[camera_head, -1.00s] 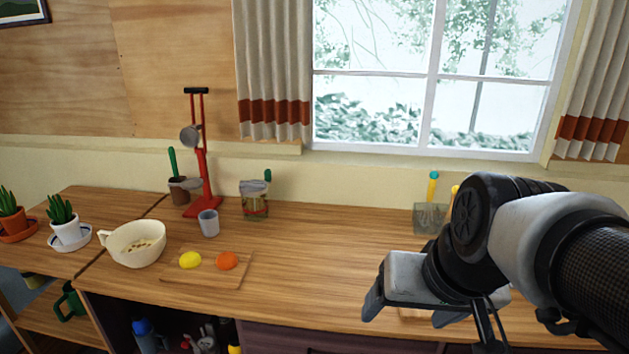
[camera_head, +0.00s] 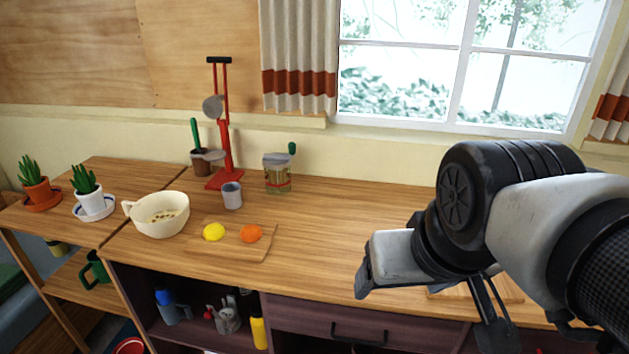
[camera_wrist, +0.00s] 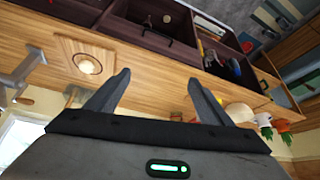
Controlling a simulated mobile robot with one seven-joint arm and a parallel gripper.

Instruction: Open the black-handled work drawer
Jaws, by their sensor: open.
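The work drawer (camera_head: 300,315) has a dark purple-brown front under the worktop, at the bottom of the head view. Its black bar handle (camera_head: 358,334) is near the lower edge of that view. The drawer looks shut. My gripper (camera_head: 425,300) is open and empty, above the worktop's front part and to the right of the handle. In the wrist view, the two fingers of my gripper (camera_wrist: 158,78) are spread over the wood top. A black handle (camera_wrist: 155,34) on a dark front shows beyond them, apart from the fingers.
On the worktop (camera_head: 330,245) are a cutting board (camera_head: 225,253) with yellow and orange fruit, a cream bowl (camera_head: 160,222), a grey cup (camera_head: 232,196), a jar (camera_head: 278,178) and a red press (camera_head: 224,150). An open shelf (camera_head: 190,335) lies left of the drawer. My arm hides the right side.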

